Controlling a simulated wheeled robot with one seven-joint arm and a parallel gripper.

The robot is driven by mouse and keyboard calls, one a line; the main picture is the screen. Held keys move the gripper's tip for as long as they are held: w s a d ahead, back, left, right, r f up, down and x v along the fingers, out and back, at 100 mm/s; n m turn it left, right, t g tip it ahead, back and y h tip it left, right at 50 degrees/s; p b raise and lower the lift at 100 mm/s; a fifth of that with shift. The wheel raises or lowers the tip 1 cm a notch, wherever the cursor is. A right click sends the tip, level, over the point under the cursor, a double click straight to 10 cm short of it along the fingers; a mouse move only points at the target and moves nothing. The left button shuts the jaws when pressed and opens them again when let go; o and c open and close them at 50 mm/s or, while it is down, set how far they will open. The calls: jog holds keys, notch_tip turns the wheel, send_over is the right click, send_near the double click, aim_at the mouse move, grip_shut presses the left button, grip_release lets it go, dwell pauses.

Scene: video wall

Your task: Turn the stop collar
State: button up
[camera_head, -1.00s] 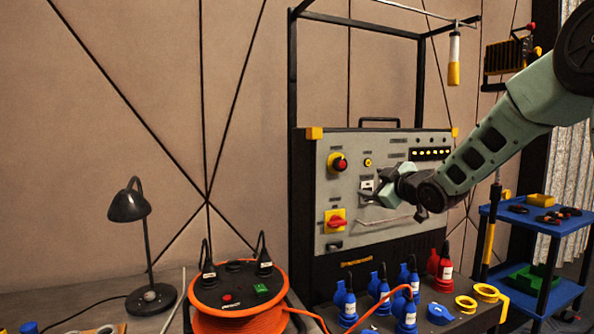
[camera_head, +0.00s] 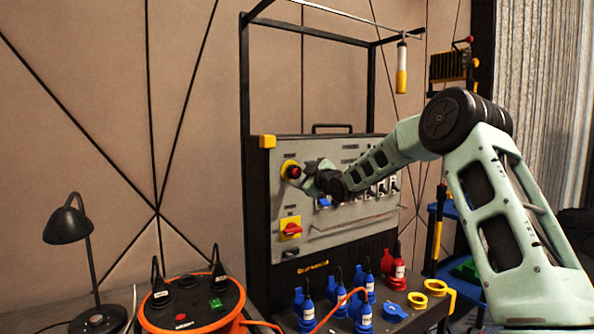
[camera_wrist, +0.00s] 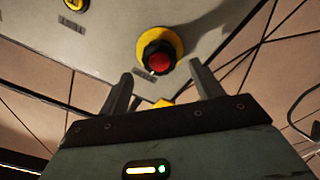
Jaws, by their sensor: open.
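The emergency stop has a red button in a dark collar on a yellow base. It sits at the upper left of the grey panel front, and the stop collar (camera_head: 291,170) shows just left of my gripper (camera_head: 308,175). In the wrist view the stop collar (camera_wrist: 172,40) is ahead, above and between the fingertips of my gripper (camera_wrist: 160,68). The two fingers are apart with nothing between them, and I see no clear contact with the collar. In the head view the fingertips are small and partly hidden by the wrist.
A red-and-yellow rotary switch (camera_head: 290,229) lies below the stop. A row of sockets (camera_head: 372,190) is to the right, behind my arm. Blue and red plugs (camera_head: 340,293) stand below the panel. An orange cable reel (camera_head: 190,305) and black lamp (camera_head: 75,235) are left.

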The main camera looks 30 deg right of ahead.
aim_at(297, 172)
jog(key=shift+w+p, duration=0.3)
jog(key=shift+w, duration=1.5)
jog(key=c, duration=1)
jog(key=m, duration=0.3)
jog(key=shift+m, duration=2.6)
jog(key=shift+r, duration=0.1)
